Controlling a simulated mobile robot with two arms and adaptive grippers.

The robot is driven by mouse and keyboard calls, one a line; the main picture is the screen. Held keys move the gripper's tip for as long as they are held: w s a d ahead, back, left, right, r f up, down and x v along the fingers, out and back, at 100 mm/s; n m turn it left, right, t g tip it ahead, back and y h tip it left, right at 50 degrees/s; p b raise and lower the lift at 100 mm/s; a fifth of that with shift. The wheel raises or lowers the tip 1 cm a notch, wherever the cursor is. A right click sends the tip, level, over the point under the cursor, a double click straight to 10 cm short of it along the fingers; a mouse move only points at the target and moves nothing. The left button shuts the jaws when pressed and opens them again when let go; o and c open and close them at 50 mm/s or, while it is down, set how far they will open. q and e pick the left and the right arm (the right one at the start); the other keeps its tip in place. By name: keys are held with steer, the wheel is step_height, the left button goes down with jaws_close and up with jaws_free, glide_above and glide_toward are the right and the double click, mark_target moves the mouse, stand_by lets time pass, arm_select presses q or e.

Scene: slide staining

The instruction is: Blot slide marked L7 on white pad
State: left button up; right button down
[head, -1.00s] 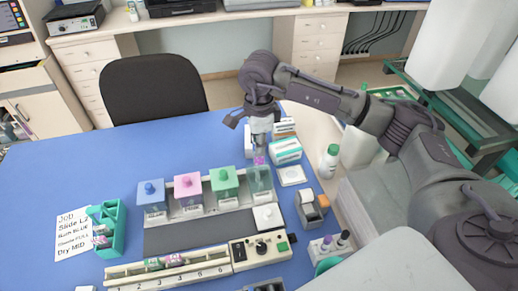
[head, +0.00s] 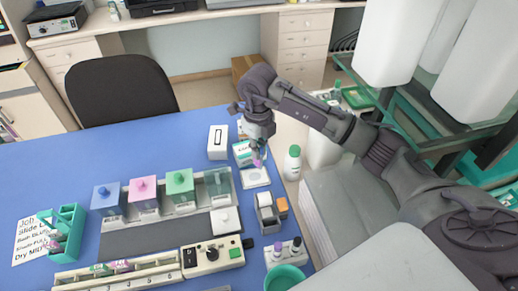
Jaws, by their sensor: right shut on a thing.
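My right gripper (head: 257,150) points down and is shut on a slide (head: 257,163) that shows a pink-purple part. The slide is held steeply over the white pad (head: 256,179), at its back part. I cannot tell whether its lower edge touches the pad, and its mark is too small to read. The pad lies flat on the blue table, right of the clear jar (head: 218,185). My left gripper is not in view.
Blue (head: 106,200), pink (head: 144,196) and green (head: 180,187) jars stand left of the clear one. Boxes (head: 218,142) stand behind the pad, a white bottle (head: 292,163) to its right. A slide rack (head: 118,272) and control box (head: 212,256) are in front.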

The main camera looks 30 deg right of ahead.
steer(key=shift+w+a+f, duration=0.1)
steer(key=shift+a+f, duration=0.05)
steer(key=shift+a, duration=0.1)
steer(key=f, duration=0.1)
steer(key=f+b, duration=0.2)
steer(key=shift+w+a, duration=0.25)
steer(key=shift+f, duration=0.25)
arm_select(q)
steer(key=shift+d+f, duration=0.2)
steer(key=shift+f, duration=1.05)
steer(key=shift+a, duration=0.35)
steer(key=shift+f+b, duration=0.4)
steer(key=shift+b, duration=0.1)
arm_select(e)
steer(key=shift+f, duration=0.5)
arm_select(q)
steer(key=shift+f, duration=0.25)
arm_select(e)
steer(key=shift+s+f, duration=0.2)
stand_by(1.7)
